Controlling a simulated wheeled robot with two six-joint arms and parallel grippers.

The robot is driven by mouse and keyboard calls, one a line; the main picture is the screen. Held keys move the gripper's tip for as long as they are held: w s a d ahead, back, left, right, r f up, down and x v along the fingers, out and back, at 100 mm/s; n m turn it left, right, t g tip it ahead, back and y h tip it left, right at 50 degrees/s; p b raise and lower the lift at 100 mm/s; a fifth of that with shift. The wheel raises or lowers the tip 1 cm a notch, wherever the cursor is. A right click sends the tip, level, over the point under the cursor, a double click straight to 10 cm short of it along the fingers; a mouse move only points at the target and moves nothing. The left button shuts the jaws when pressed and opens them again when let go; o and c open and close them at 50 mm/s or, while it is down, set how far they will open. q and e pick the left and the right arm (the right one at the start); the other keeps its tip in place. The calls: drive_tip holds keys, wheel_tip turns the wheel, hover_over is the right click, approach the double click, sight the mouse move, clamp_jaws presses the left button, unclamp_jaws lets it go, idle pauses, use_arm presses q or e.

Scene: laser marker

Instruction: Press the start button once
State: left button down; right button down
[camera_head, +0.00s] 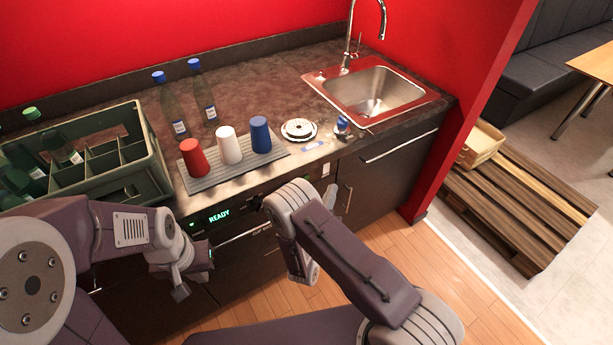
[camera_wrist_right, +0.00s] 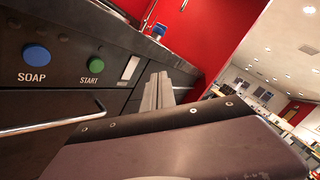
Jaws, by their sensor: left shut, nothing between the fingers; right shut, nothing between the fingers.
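The green start button (camera_wrist_right: 96,65), with the label START under it, shows on the dark front panel in the right wrist view. In the head view my right arm hides it. My right gripper (camera_wrist_right: 161,78) is shut and empty, with its fingers to the right of the button and apart from it in the picture. In the head view only a pale part of the right gripper (camera_head: 330,196) shows beside my arm. My left gripper (camera_head: 181,290) is shut and empty, low in front of the cabinet, left of the right arm.
A blue SOAP button (camera_wrist_right: 36,55) is left of the start button, with a bar handle (camera_wrist_right: 60,124) below. A display (camera_head: 219,214) reads READY. On the counter are a crate (camera_head: 155,165), cups on a mat (camera_head: 205,184), bottles and a sink (camera_head: 372,92).

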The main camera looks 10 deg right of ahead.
drive_tip(key=f, duration=0.1)
drive_tip(key=s+a+f+n+y, duration=0.1)
drive_tip(key=s+a+f+n, duration=0.1)
drive_tip(key=f, duration=0.1)
drive_tip(key=shift+s+f, duration=0.1)
drive_tip(key=shift+s, duration=0.1)
drive_tip(key=shift+w, duration=0.15)
drive_tip(key=w+a+b, duration=0.3)
drive_tip(key=w, duration=0.5)
drive_tip(key=shift+b, duration=0.4)
drive_tip(key=shift+w, duration=0.1)
idle(1.4)
